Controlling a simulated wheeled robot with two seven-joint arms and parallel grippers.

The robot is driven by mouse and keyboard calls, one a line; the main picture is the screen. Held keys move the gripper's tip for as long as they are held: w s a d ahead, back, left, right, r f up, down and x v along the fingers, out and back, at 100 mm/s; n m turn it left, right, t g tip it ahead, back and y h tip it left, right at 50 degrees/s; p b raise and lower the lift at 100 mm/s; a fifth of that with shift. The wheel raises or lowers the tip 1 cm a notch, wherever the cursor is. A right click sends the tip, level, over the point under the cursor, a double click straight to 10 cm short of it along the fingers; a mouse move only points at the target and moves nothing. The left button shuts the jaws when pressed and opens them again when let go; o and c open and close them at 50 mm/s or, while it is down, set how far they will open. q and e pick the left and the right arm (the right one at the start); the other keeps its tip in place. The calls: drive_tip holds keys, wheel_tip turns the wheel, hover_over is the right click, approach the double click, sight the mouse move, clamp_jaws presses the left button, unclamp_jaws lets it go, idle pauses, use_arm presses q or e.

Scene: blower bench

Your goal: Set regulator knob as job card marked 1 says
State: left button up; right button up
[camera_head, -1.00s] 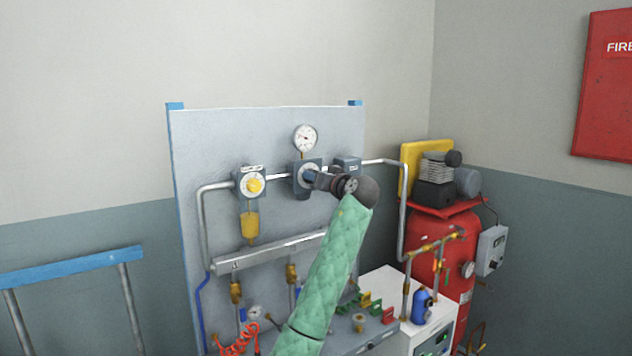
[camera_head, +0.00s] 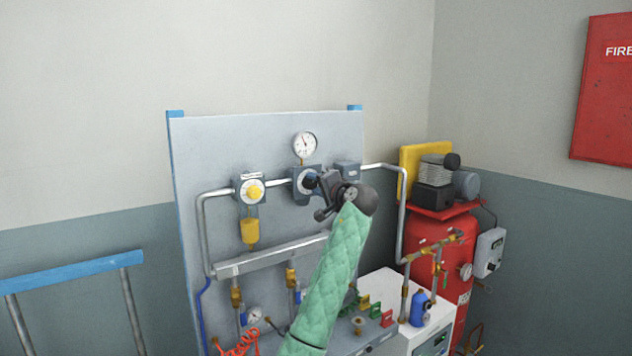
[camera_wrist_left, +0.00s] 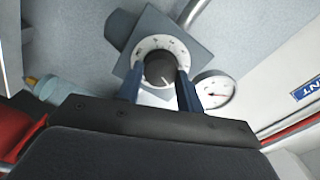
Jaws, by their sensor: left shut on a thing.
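The regulator (camera_head: 299,196) is a grey block on the upright panel with a dark round knob. In the left wrist view the dark knob (camera_wrist_left: 160,70) has a light pointer line and sits inside a white marked ring (camera_wrist_left: 143,47). My left gripper (camera_head: 317,181) is at the front of the regulator. In the wrist view its two blue fingers stand on either side of the knob, shut on it. A round white gauge (camera_head: 304,145) sits above the regulator and also shows in the wrist view (camera_wrist_left: 215,92). I see no readable job card. My right gripper is not in view.
A yellow-centred dial unit (camera_head: 252,190) with a yellow bowl (camera_head: 250,231) is left of the regulator. Pipes run along the panel (camera_head: 222,140). A red compressor tank (camera_head: 438,250) stands right. A blue rail (camera_head: 70,270) is at left.

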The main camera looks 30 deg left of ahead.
use_arm(q)
drive_tip(key=shift+m+p, duration=0.4)
drive_tip(key=shift+m, duration=0.6)
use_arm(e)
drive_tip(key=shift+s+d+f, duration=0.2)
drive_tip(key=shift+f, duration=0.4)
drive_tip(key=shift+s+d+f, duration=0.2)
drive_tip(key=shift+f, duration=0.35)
use_arm(q)
drive_tip(key=o, duration=1)
drive_tip(key=shift+w+d, duration=0.1)
drive_tip(key=shift+d+f, duration=0.1)
drive_tip(key=shift+d, duration=0.05)
drive_tip(key=b+v, duration=0.3)
drive_tip(key=v, duration=0.4)
drive_tip(key=shift+d, duration=0.2)
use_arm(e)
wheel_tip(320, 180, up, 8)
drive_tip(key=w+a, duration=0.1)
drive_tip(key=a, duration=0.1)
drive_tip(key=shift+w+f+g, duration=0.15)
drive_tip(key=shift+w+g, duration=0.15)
